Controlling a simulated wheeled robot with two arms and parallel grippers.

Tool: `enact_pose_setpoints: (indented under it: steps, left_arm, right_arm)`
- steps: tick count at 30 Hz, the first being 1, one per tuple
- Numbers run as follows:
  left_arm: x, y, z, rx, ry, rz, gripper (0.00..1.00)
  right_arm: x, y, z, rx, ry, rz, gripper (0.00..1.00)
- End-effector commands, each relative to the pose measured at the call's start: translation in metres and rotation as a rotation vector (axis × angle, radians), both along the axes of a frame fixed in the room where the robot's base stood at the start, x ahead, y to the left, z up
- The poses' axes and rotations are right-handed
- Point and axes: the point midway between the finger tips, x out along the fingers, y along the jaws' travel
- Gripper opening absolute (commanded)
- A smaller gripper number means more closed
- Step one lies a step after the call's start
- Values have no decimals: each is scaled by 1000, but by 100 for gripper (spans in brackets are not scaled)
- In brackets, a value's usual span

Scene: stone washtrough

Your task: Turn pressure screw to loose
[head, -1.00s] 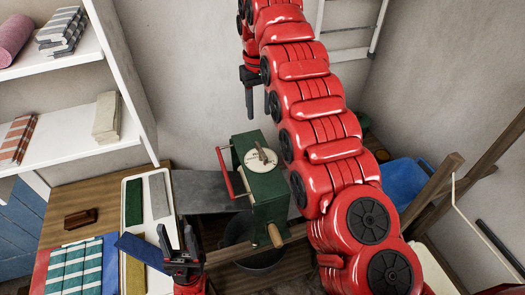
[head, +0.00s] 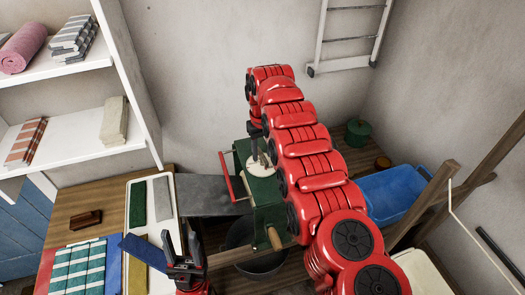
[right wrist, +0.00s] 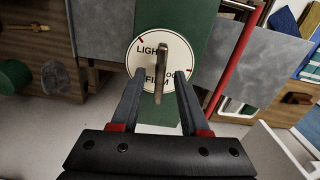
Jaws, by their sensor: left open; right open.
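The pressure screw is a small upright handle (right wrist: 159,70) at the centre of a round white dial (right wrist: 146,82) on top of a green box (head: 266,190). The dial's words read LIGHT, FIRM and a partly covered one starting "LOO". My right gripper (right wrist: 160,84) is open, its fingers on either side of the handle with gaps showing.
A red lever (head: 227,177) stands at the box's left side and a wooden handle (head: 275,238) at its front. A dark bucket (head: 262,264) is below. A pale tray (head: 170,212) with coloured bars lies left, and a blue tub (head: 395,192) right.

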Motion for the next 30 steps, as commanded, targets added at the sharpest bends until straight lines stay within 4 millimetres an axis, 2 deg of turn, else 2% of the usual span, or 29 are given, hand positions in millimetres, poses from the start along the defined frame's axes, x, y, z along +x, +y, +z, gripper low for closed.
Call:
enact_pose_setpoints:
  steps: [2, 9, 21, 30]
  left_arm:
    - [0, 0, 0, 0, 0, 0, 50]
    - [0, 0, 0, 0, 0, 0, 50]
    - [0, 0, -2, 0, 0, 0, 50]
    - [0, 0, -17, 0, 0, 0, 50]
  right_arm:
    - [0, 0, 0, 0, 0, 0, 43]
    - [0, 0, 0, 0, 0, 0, 0]
    - [0, 0, 0, 0, 1, -8, 0]
    - [0, 0, -3, -1, 0, -125, 0]
